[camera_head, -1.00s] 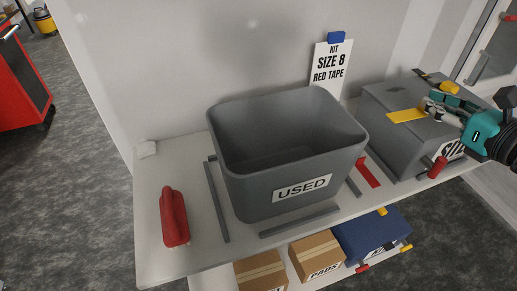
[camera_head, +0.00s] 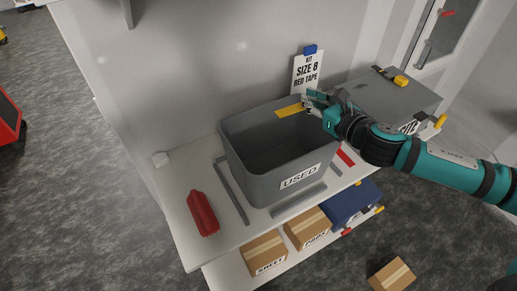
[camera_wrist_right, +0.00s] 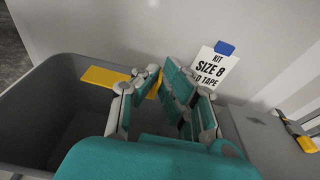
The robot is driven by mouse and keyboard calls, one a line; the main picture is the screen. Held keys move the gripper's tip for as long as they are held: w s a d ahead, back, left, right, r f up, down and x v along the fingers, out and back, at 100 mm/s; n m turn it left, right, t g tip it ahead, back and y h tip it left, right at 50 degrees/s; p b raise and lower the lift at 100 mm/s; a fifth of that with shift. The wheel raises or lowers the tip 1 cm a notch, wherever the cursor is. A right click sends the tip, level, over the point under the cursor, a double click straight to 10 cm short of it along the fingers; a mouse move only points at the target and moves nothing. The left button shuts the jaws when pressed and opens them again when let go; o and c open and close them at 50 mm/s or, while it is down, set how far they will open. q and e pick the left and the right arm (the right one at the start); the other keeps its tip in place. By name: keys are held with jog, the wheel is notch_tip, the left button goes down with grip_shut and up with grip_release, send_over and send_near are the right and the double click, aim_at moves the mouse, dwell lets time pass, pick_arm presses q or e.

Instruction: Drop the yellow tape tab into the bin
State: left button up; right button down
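The yellow tape tab (camera_head: 289,111) is a flat strip held out level at the tips of my right gripper (camera_head: 308,102). It hangs over the back right part of the grey bin (camera_head: 262,187), which is labelled USED and stands open on the bench. In the right wrist view the tab (camera_wrist_right: 105,77) sticks out to the left from between the fingers (camera_wrist_right: 150,84), above the bin's opening. The part of the tab between the fingers is mostly hidden. The visible inside of the bin looks empty. My left gripper is out of view.
A grey box (camera_head: 385,95) stands right of the bin. A SIZE 8 RED TAPE card (camera_head: 307,72) is at the wall behind. A red object (camera_head: 202,213) lies on the bench at left. Grey strips lie around the bin. Cardboard boxes (camera_head: 264,254) and a blue box (camera_head: 352,203) sit below.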

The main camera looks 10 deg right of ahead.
jog(key=shift+a+f, duration=0.35)
jog(key=shift+a, duration=0.5)
jog(key=f+b, duration=0.2)
jog(key=b, duration=0.1)
jog(key=shift+w+d+f, duration=0.1)
jog(key=shift+d+f, duration=0.2)
jog(key=shift+d, duration=0.05)
pick_arm(q)
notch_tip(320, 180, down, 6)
jog(key=b, duration=0.4)
pick_arm(e)
notch_tip(320, 180, down, 3)
jog(key=shift+a+r, duration=0.1)
